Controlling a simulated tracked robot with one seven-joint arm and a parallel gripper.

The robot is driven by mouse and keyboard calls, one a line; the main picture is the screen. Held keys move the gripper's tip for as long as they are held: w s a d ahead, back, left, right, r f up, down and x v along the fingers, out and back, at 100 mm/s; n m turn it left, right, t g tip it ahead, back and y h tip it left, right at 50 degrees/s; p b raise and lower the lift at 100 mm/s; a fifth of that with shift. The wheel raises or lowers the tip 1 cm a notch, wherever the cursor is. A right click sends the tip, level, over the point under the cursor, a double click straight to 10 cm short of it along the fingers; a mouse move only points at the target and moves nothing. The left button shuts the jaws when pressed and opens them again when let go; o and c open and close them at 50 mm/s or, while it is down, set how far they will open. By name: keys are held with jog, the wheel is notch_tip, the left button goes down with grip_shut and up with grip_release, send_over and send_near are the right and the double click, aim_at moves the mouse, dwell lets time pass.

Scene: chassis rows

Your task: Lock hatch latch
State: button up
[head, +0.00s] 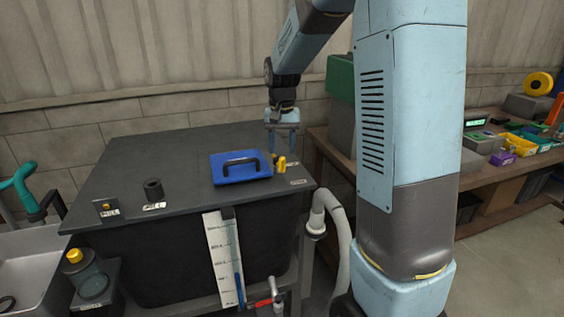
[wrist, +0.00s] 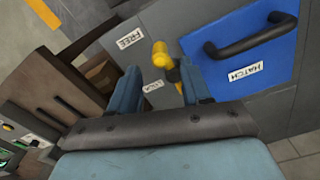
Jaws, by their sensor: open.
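The blue hatch (head: 228,170) with its black handle lies shut on the dark tank top; it also shows in the wrist view (wrist: 285,60), with a HATCH label. The small yellow latch (head: 281,164) is beside the hatch's right edge. In the wrist view the yellow latch (wrist: 160,55) stands near a FREE label (wrist: 130,38) and a second, smaller label (wrist: 153,86), too small to read surely. My gripper (head: 283,143) is open and empty, pointing down just above the latch. In the wrist view the latch shows between and beyond the fingertips (wrist: 160,66); I see no contact.
A black cylindrical knob (head: 153,189) and a small labelled fitting (head: 106,208) are on the tank top's left. A white pipe (head: 327,215) rises by its right corner. A wooden bench (head: 325,145) with bins stands to the right. The tank top's middle is clear.

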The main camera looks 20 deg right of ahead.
aim_at(282, 158)
jog(key=shift+f, duration=2.8)
jog(key=shift+c, duration=0.5)
grip_shut()
